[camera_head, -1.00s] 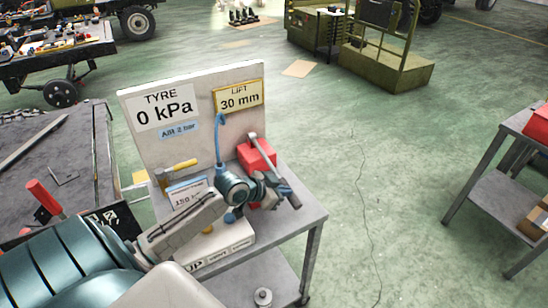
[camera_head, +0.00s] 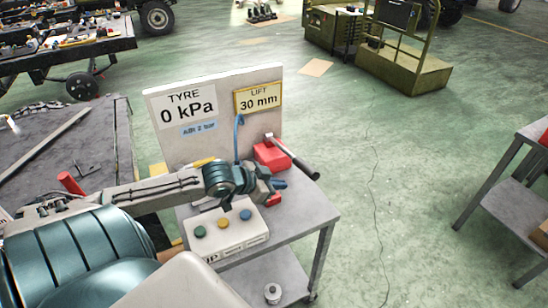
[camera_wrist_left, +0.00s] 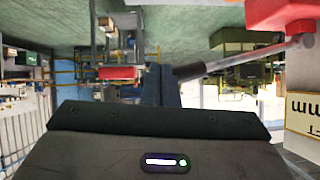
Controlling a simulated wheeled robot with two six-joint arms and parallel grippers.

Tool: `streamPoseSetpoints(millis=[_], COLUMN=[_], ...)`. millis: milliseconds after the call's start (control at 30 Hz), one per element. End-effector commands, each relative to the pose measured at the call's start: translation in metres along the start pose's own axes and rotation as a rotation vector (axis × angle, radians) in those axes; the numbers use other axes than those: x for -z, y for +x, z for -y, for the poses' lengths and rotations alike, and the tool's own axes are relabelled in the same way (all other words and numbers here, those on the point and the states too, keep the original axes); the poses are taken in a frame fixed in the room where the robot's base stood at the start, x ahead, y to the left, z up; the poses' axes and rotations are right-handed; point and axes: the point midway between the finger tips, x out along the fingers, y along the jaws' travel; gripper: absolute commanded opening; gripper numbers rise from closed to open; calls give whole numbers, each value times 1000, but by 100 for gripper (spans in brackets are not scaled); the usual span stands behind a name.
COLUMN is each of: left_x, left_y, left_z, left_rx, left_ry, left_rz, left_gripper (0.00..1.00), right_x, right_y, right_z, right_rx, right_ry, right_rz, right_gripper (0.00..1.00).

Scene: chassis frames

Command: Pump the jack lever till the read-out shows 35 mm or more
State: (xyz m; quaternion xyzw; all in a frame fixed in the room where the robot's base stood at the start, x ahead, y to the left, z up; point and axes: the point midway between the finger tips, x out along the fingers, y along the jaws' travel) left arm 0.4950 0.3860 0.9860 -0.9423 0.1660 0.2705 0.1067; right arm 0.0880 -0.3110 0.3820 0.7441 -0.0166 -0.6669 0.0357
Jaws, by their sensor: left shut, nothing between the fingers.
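The red jack (camera_head: 272,155) stands on the grey bench, at the right end of the upright panel. Its lever (camera_head: 290,155) slopes down to the right and ends in a black grip. The LIFT read-out (camera_head: 258,98) shows 30 mm. My left gripper (camera_head: 277,190) is shut and empty, in front of the jack and below the lever, left of the grip's end. In the left wrist view the shut fingers (camera_wrist_left: 161,86) are close to the lever's dark grip (camera_wrist_left: 190,72); I cannot tell whether they touch. My right gripper is not in view.
The TYRE read-out (camera_head: 188,108) shows 0 kPa. A white box with coloured buttons (camera_head: 225,230) sits at the bench front, under my left arm. A dark cart (camera_head: 60,150) stands left and another bench (camera_head: 510,170) right, with clear floor between the benches.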

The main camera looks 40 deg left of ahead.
Motion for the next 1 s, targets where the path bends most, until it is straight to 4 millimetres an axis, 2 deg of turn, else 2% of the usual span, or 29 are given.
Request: streamPoseSetpoints(millis=[200, 633, 767, 1000], left_x=[1, -2, -22, -80], left_y=[-14, -16, -16, -24], left_z=[-1, -5, -23, -82], left_rx=[-3, -3, 12, 78], left_ry=[3, -2, -14, -56], left_rz=[1, 4, 47, 223], left_gripper=[0, 0, 0, 0], right_x=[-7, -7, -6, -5], right_y=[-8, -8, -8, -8], right_z=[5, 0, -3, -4], right_rx=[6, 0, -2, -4], right_ry=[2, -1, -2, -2], right_rz=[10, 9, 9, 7], right_gripper=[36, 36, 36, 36])
